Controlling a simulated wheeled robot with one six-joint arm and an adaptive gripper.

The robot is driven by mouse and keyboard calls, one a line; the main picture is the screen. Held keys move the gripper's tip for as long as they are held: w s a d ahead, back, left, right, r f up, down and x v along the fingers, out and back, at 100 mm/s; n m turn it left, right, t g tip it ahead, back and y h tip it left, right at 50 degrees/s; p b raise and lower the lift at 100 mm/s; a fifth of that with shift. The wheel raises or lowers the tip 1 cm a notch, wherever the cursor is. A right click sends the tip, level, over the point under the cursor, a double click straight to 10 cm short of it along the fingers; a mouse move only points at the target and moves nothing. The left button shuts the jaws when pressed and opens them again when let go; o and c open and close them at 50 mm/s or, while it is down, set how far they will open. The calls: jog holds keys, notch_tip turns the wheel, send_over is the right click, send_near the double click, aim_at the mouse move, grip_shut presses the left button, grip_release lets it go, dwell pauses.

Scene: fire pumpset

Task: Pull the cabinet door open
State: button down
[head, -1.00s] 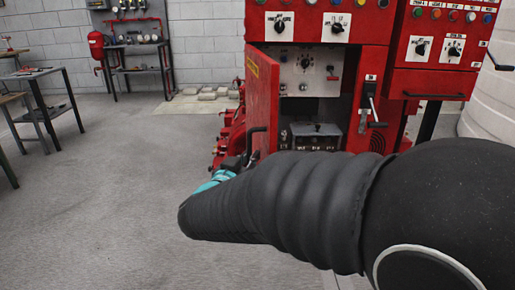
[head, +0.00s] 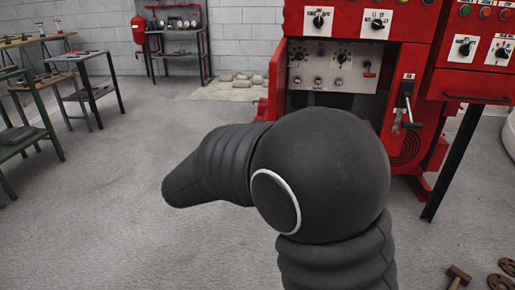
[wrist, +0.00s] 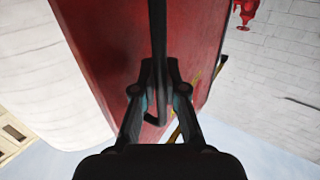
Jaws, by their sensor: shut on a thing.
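The red cabinet door (head: 274,82) stands swung open at the left side of the red cabinet (head: 352,22) in the head view. It shows there as a narrow strip, and my arm hides its lower part. In the wrist view the red door panel (wrist: 105,45) fills the middle, with a black bar handle (wrist: 157,28) running down it. My gripper (wrist: 160,68) has its two fingers on either side of the handle and is shut on it. In the head view my gripper and the handle are hidden behind my arm.
Inside the cabinet is a pale panel (head: 334,67) with knobs. A lever (head: 406,102) sits to the right of the opening. Workbenches (head: 85,90) stand at the left. A hammer (head: 457,277) lies at the lower right. The floor (head: 110,200) at the left is clear.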

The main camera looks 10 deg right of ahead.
jog(key=shift+r, duration=0.2)
jog(key=c, duration=1.2)
grip_release()
jog(key=shift+f, duration=0.1)
jog(key=shift+s+a, duration=0.1)
jog(key=v, duration=1.2)
